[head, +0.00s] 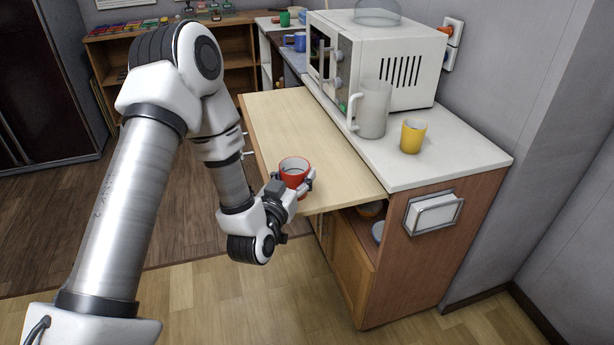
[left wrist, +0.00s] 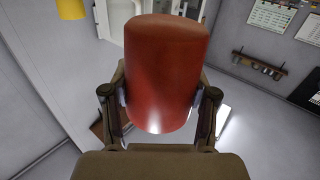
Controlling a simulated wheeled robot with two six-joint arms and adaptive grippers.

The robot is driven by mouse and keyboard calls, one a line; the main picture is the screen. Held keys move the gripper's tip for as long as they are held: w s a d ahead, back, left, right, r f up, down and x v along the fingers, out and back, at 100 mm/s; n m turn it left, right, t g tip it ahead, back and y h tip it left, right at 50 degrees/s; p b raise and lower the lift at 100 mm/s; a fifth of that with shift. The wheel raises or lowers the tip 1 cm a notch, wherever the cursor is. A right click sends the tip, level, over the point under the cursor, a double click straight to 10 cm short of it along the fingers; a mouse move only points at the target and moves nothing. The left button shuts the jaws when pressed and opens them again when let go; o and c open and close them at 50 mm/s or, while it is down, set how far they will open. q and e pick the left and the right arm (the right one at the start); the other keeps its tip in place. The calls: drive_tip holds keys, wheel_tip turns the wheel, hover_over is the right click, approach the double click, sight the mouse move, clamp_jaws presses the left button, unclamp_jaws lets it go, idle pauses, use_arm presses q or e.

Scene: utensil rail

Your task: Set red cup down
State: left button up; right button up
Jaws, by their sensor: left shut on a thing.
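The red cup (head: 294,171) is upright in the head view, at the near left part of the pale wooden board (head: 300,130). My left gripper (head: 294,188) is shut on the red cup, with a finger on each side of it. In the left wrist view the red cup (left wrist: 166,70) fills the middle between the two fingers (left wrist: 162,105). I cannot tell whether the cup's base touches the board, as the gripper hides it. My right gripper is in neither view.
A yellow cup (head: 413,136) and a clear pitcher (head: 372,108) stand on the white countertop (head: 450,160) right of the board. A white microwave (head: 385,60) stands behind them. The board's middle and far part are clear. A metal-framed holder (head: 433,212) is on the cabinet's side.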

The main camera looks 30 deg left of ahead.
use_arm(q)
drive_tip(key=w+f, duration=0.1)
drive_tip(key=w, duration=0.1)
drive_tip(key=w+a+f, duration=0.1)
drive_tip(key=w+f, duration=0.1)
drive_tip(key=w, duration=0.1)
drive_tip(key=w+f, duration=0.1)
drive_tip(key=w, duration=0.1)
drive_tip(key=shift+w+a+f, duration=0.25)
drive_tip(key=shift+a+f, duration=0.05)
drive_tip(key=shift+f, duration=0.05)
drive_tip(key=shift+s+f, duration=0.1)
drive_tip(key=shift+f, duration=0.05)
drive_tip(key=o, duration=1.1)
drive_tip(key=shift+s+r, duration=0.1)
drive_tip(key=shift+r, duration=0.15)
drive_tip(key=b+v, duration=0.1)
drive_tip(key=v, duration=1)
drive_tip(key=shift+s, duration=0.35)
drive_tip(key=shift+d, duration=0.1)
